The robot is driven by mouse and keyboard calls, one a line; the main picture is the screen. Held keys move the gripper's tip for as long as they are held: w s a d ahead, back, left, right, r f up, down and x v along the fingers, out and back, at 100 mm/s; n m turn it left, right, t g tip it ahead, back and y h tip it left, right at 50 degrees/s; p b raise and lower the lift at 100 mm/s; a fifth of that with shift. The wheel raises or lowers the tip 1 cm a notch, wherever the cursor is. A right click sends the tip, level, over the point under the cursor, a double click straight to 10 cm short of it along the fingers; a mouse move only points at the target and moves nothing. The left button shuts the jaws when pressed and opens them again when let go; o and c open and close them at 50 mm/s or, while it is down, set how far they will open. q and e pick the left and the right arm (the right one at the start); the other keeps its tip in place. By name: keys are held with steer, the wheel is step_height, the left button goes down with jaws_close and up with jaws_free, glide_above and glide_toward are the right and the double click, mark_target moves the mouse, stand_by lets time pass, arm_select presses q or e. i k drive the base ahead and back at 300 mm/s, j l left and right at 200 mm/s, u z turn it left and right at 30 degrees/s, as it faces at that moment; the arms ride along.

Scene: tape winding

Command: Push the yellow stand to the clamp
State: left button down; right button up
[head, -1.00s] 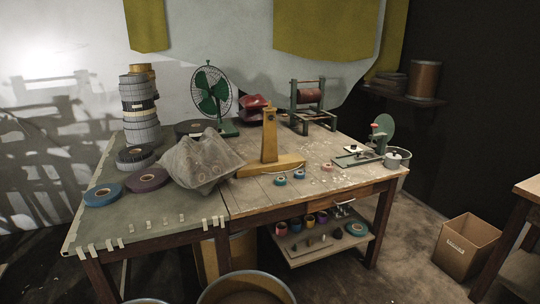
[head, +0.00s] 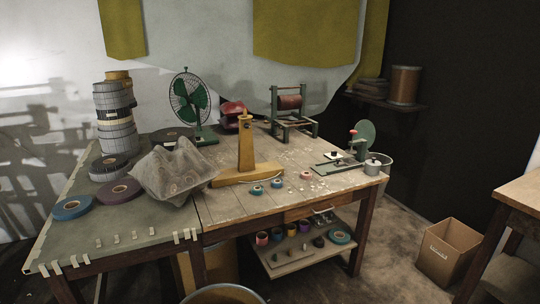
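The yellow stand (head: 246,145) is an upright yellow post on a flat, long yellow base. It stands on the wooden part of the table (head: 235,207), near the middle. A green device with a round disc and a flat metal base (head: 345,162) sits at the table's right end; it may be the clamp, but I cannot tell for sure. Neither of my grippers is in view.
Small tape rolls (head: 277,183) and white scraps lie right of the stand. A crumpled translucent bag (head: 174,172) is close on its left. A green fan (head: 190,100) and a winding frame (head: 291,112) stand behind. A metal pot (head: 373,167) is at the right edge.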

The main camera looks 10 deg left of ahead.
mark_target(246, 170)
steer(key=i+l+z, duration=0.3)
steer(key=i+l, duration=0.15)
steer(key=i+l+z, duration=0.3)
steer(key=i, duration=0.2)
